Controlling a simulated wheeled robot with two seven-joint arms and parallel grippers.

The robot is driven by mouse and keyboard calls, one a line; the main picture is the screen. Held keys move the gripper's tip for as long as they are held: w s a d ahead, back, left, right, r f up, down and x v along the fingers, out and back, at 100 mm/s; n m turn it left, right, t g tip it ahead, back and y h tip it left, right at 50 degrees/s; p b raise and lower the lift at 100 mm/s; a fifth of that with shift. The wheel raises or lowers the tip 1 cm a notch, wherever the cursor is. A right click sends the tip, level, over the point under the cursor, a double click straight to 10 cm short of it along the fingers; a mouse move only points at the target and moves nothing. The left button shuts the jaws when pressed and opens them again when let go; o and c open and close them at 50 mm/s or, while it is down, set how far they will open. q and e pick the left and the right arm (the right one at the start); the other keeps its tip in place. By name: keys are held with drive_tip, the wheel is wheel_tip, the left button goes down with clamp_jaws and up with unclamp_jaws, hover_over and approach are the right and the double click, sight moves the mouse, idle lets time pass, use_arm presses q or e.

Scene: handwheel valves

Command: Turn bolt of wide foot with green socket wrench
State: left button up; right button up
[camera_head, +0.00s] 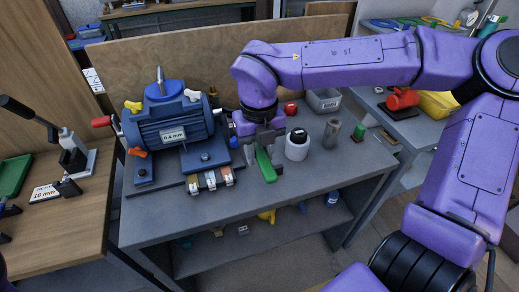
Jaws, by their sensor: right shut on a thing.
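A blue motor (165,128) with a "0.4 mm" label stands on dark feet on the grey bench. The front right foot (204,158) and front left foot (143,171) show, with a small blue bolt head on each. I cannot tell for sure which foot is the wide one. My right gripper (257,142) is shut on the green socket wrench (266,165), to the right of the motor. The gripper's jaws hide the wrench's upper part. The wrench's lower end appears close to the bench top; I cannot tell if it touches. My left gripper is not in view.
Small metal blocks (211,180) with coloured tops lie in front of the motor. A white round container (297,145), a grey cylinder (331,134) and a grey bin (323,100) stand right of the wrench.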

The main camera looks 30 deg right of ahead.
clamp_jaws()
